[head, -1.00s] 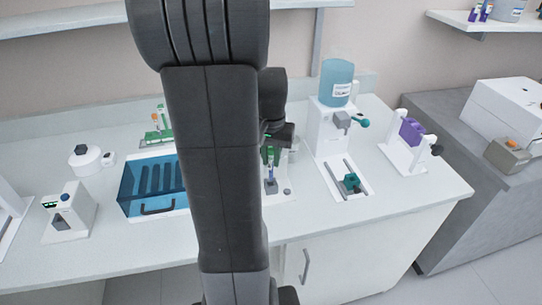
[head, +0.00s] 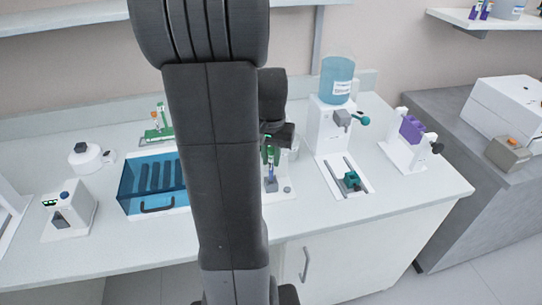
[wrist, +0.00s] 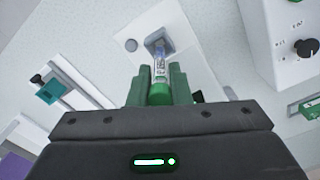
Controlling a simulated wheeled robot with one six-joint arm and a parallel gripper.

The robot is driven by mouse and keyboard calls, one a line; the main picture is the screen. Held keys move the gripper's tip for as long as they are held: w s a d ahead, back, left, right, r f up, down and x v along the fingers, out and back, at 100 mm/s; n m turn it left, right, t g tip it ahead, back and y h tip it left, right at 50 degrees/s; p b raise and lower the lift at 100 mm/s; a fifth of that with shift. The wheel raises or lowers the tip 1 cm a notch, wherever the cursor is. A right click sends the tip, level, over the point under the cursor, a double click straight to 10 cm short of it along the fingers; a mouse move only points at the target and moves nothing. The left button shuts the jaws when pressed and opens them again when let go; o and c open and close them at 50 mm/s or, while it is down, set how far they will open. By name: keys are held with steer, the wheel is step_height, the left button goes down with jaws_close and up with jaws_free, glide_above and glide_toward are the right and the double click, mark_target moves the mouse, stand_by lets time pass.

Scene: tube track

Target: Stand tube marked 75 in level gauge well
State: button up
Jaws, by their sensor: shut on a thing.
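My gripper (wrist: 160,88) has green fingers and is shut on a tube (wrist: 159,70) with a green cap and a printed label; its number is too small to read. The tube points away from my gripper, toward a grey block with a square well (wrist: 158,40) on a white base. The tube's far end overlaps the block in the wrist view, and I cannot tell whether it is inside the opening. In the head view the grey block (head: 271,184) stands just below my gripper (head: 269,155), and my arm hides part of this area.
A blue-lidded box (head: 148,185) stands left of my arm. A dispenser with a blue bottle (head: 337,80) stands to the right, with a teal-knobbed slide (head: 351,181) in front. A purple block in a white holder (head: 411,128) is farther right. The front right counter is clear.

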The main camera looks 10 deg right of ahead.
steer(key=shift+f, duration=0.2)
steer(key=shift+f+b, duration=0.3)
steer(key=shift+f, duration=0.05)
steer(key=shift+f, duration=0.2)
steer(key=shift+f+b, duration=0.4)
steer(key=o, duration=0.9)
